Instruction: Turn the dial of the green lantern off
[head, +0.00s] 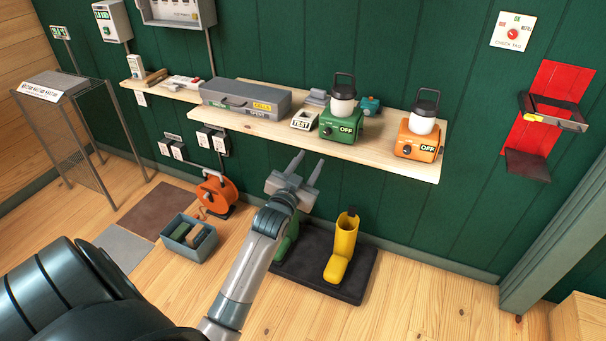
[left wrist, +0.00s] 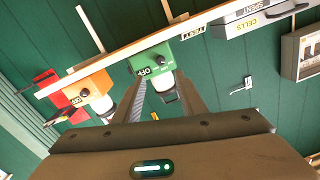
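The green lantern (head: 338,122) stands upright on the wooden shelf, with a white globe, a dark handle and an "OFF" label on its front. Its small dark dial (head: 327,131) is on the front face, left of the label. In the left wrist view the green lantern (left wrist: 168,53) appears upside down, with the dark dial (left wrist: 154,32) near its top. My left gripper (head: 308,160) is open and empty, just in front of the shelf edge and left of the lantern, apart from it. The wrist view shows its spread fingers (left wrist: 163,85) pointing toward the lantern. My right gripper is out of view.
An orange lantern (head: 418,137), also labelled "OFF", stands to the right on the shelf (head: 375,155). A "TEST" block (head: 304,120) and a grey cells case (head: 245,98) are to the left.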

